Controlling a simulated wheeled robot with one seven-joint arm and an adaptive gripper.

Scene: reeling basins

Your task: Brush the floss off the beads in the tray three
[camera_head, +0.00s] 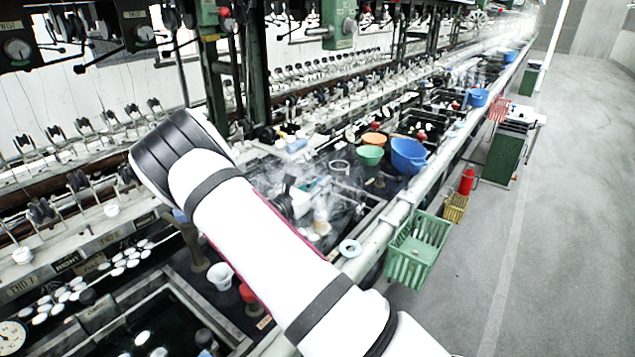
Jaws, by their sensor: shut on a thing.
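White oval beads lie in dark trays at the left. One group (62,298) is nearer and another group (127,257) is farther back, below the labelled rail (95,243). The labels are too small and blurred to tell surely which tray is three. I cannot make out floss or a brush. My white arm reaches up from the lower right to a black-banded joint at the left of centre. My gripper is out of view, so what it holds is hidden.
A dark water basin (150,318) lies at lower left, with a dial gauge (11,335) in the corner. A white cup (220,274) stands beside my arm. Blue (408,154) and green (370,155) bowls stand beyond. A green basket (417,250) hangs at the bench edge. The right aisle (560,220) is clear.

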